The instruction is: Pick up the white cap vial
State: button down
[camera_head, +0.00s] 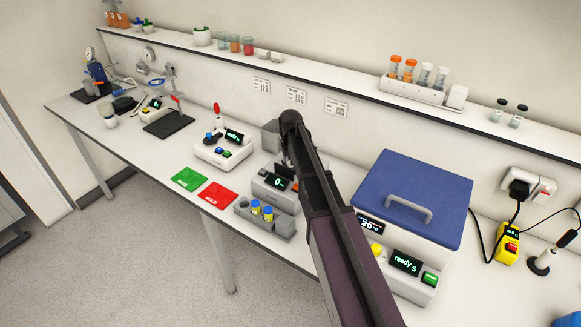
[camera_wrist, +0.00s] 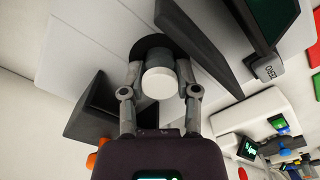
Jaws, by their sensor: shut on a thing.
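The white cap vial (camera_wrist: 160,84) shows in the wrist view as a round white cap between my two fingers. My gripper (camera_wrist: 161,74) is shut on it, one finger touching each side. A dark round plate (camera_wrist: 157,43) lies just beyond the cap; I cannot tell whether the vial touches it. In the head view my arm reaches over the bench to the balance (camera_head: 270,187), which reads "0". My arm hides the gripper and the vial there.
Grey panels (camera_wrist: 205,48) of the balance stand close to my fingers. A blue-lidded unit (camera_head: 418,190) stands to the right. Green (camera_head: 189,179) and red (camera_head: 218,197) mats lie left.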

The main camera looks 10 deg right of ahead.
jog(key=shift+r+p, duration=4.8)
jog(key=shift+r, duration=0.1)
jog(key=shift+s, duration=0.1)
